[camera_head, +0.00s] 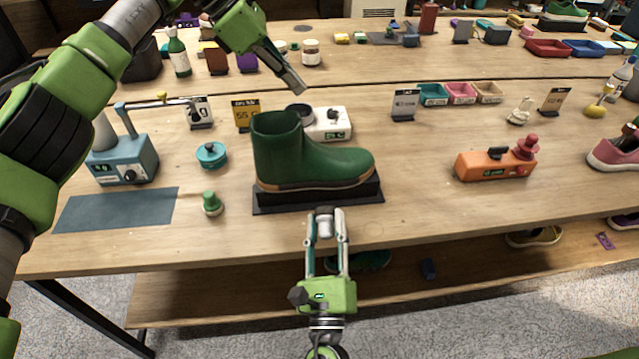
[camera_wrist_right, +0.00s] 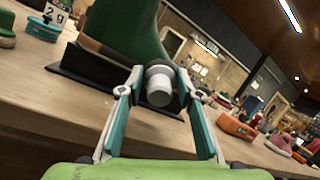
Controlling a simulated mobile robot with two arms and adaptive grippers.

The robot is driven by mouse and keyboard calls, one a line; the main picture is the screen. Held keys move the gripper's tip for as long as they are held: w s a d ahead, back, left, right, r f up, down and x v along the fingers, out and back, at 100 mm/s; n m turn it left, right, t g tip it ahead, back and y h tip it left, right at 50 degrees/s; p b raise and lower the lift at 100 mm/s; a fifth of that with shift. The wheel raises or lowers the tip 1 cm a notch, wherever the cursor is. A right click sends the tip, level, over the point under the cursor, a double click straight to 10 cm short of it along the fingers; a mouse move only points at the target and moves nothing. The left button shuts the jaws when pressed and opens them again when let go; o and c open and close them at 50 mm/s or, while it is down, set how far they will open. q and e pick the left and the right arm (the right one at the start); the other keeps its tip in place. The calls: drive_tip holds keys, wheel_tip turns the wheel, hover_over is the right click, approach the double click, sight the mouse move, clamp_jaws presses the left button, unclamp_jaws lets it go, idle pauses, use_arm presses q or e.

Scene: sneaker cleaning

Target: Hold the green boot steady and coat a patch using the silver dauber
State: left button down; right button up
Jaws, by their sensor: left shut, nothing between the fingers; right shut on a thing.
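The green boot (camera_head: 318,161) stands upright on a black stand (camera_head: 335,201), its toe to the right; its lower part shows close up in the right wrist view (camera_wrist_right: 118,28). My right gripper (camera_head: 326,214) is shut on the silver dauber (camera_head: 325,226), in front of the stand at the table's near side. The dauber's pale cylinder shows between the fingers in the right wrist view (camera_wrist_right: 160,90). Whether it touches the boot I cannot tell. My left gripper (camera_head: 300,88) is shut and empty, above and behind the boot's shaft, apart from it.
A blue scale-like device (camera_head: 122,163), a grey mat (camera_head: 116,211), a teal pot (camera_head: 211,155) and a small green knobbed piece (camera_head: 211,204) lie left of the boot. A white device (camera_head: 331,123) stands behind it. An orange device (camera_head: 497,164) stands right, with bare wood between.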

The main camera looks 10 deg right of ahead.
use_arm(q)
drive_tip(key=v, duration=1.1)
